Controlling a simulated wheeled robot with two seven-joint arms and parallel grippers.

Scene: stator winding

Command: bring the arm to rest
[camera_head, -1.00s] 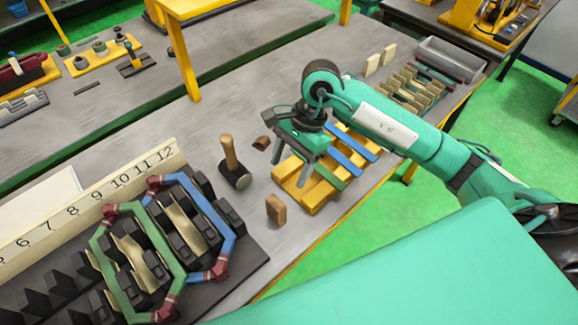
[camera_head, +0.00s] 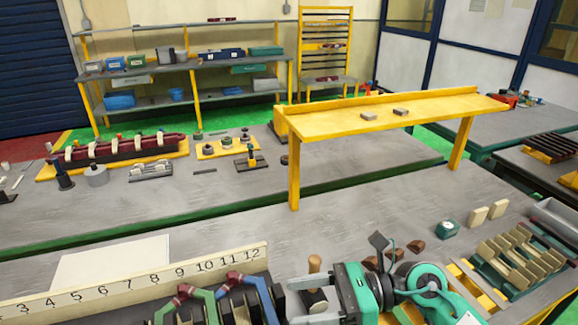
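My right arm shows at the lower edge in the head view, its teal and dark wrist (camera_head: 378,290) in front of the near bench. It covers part of the hammer and the yellow fixture (camera_head: 475,288). My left gripper is out of view. The hammer's wooden handle (camera_head: 315,265) stands up left of the wrist. A green coil (camera_head: 203,300) and a blue coil (camera_head: 262,292) sit at the bottom, cut off by the picture edge, below the numbered strip (camera_head: 130,287).
A yellow raised shelf (camera_head: 390,118) stands over the benches. Wooden blocks (camera_head: 415,246), a small teal box (camera_head: 447,228) and a slotted rack (camera_head: 515,262) lie right of the wrist. The grey bench top (camera_head: 230,222) left of the shelf's leg is mostly clear.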

